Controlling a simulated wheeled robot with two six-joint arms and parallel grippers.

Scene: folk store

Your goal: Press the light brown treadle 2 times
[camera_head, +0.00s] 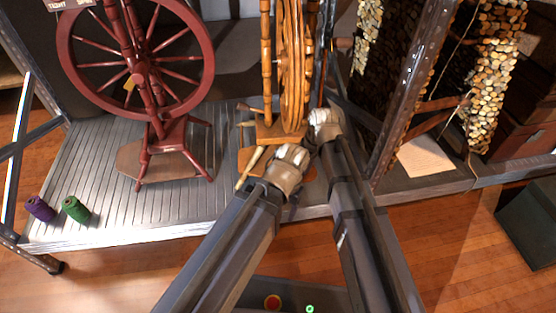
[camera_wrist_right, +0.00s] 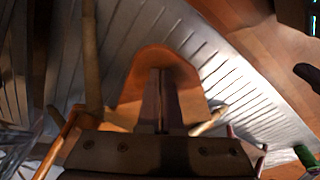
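The light brown spinning wheel (camera_head: 291,70) stands on the grey slatted platform in the middle of the head view. Its treadle (camera_wrist_right: 165,54), a rounded orange-brown board, shows in the right wrist view. In the head view my arms mostly hide it. My right gripper (camera_head: 325,117) is beside the wheel's base. In the right wrist view its two fingers (camera_wrist_right: 160,98) are together over the treadle, with nothing seen between them. I cannot tell whether they touch it. My left gripper (camera_head: 288,165) is in front of the wheel's base; its fingertips are hidden.
A dark red spinning wheel (camera_head: 140,68) with a brown treadle (camera_head: 145,165) stands to the left. Purple (camera_head: 40,208) and green (camera_head: 75,208) spools are at the platform's left front. A metal post (camera_head: 410,90) rises close to my right arm.

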